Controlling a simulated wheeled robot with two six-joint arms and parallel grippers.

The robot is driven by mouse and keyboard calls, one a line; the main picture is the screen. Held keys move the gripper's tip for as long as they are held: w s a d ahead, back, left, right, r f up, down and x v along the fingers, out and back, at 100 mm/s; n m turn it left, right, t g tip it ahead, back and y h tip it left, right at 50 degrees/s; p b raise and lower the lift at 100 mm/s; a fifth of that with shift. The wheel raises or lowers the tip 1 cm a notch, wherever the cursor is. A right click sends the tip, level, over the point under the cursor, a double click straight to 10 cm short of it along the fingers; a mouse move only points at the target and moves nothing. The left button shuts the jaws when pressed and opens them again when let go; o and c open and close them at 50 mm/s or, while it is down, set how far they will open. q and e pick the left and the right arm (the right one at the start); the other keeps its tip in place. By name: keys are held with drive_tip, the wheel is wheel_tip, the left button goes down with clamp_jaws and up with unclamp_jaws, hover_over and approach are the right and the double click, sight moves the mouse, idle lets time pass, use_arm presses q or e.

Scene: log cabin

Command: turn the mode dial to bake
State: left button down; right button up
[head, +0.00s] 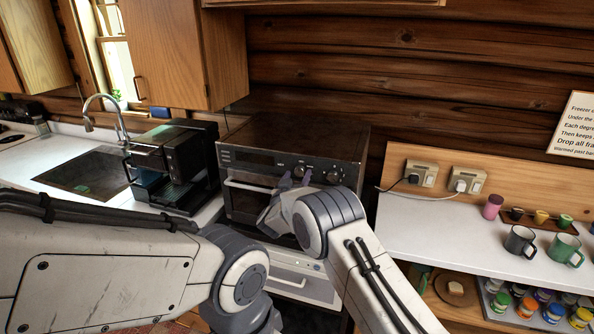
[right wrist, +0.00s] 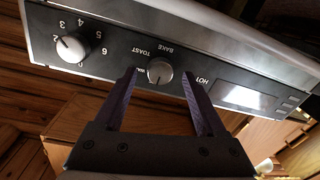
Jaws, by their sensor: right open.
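The oven (head: 262,205) stands at the back of the counter with a dark control panel. The mode dial (right wrist: 160,70), a round silver knob, has the words BAKE, TOAST and HOT around it in the right wrist view, and another label is partly covered by a finger. I cannot tell for sure where its pointer is. My right gripper (head: 295,179) is open at the panel, its purple fingers (right wrist: 160,103) on either side of the mode dial. I cannot tell if they touch it. My left arm comes in from the left, its gripper out of view.
A numbered dial (right wrist: 72,47) sits beside the mode dial, and a display (right wrist: 243,97) is on the other side. A black coffee machine (head: 174,165) stands left of the oven. Mugs (head: 520,241) and outlets (head: 420,174) are at the right.

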drive_tip(key=shift+w+d, duration=0.15)
drive_tip(key=shift+w, duration=0.4)
